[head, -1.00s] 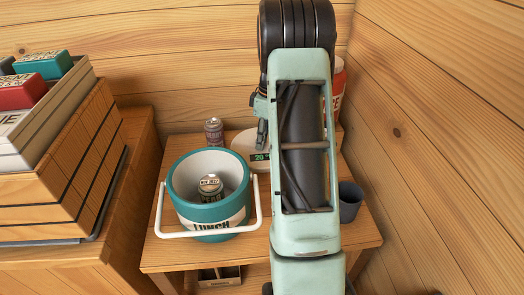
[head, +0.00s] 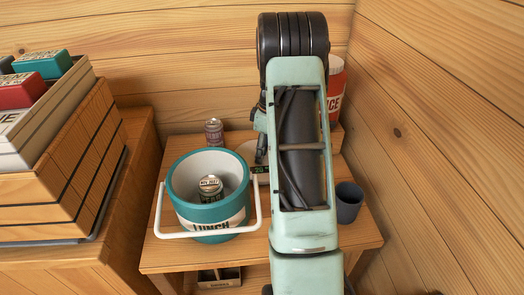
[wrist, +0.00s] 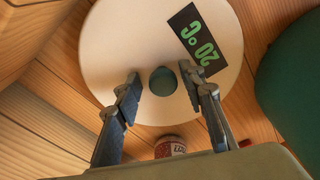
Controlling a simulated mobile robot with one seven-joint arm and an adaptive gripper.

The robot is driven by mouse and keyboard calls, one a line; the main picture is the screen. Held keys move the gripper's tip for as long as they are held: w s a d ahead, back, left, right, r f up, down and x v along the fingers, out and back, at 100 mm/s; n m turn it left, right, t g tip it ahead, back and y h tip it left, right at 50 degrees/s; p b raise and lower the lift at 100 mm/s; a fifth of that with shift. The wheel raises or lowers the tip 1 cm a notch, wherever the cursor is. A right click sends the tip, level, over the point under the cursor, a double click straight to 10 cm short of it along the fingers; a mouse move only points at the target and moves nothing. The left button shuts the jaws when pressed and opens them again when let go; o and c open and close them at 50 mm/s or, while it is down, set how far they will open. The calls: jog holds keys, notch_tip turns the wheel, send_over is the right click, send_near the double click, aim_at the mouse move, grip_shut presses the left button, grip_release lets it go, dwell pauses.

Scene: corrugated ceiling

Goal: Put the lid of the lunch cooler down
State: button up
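The lunch cooler (head: 207,215), teal and white with a white handle, stands without its lid on the small wooden table. Its lid is a pale disc with a teal knob and a "20°C" display (wrist: 110,40). In the head view the lid (head: 246,151) is right of the cooler, partly hidden by my arm, low at the tabletop; whether it fully rests there I cannot tell. My gripper (wrist: 160,75) is over the lid, its two fingers on either side of the knob with gaps showing. It is open. In the head view my gripper (head: 261,150) is mostly hidden.
A can (head: 210,187) is inside the cooler. Another can (head: 214,132) stands behind it. A grey cup (head: 348,203) is at the table's right edge and an "ICE" bottle (head: 336,90) stands at the back right. A wooden wall closes off the right side.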

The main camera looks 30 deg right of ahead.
notch_tip(320, 180, up, 12)
jog(key=s+d+p, duration=0.1)
jog(key=shift+r, duration=0.15)
dwell(0.5)
dwell(0.4)
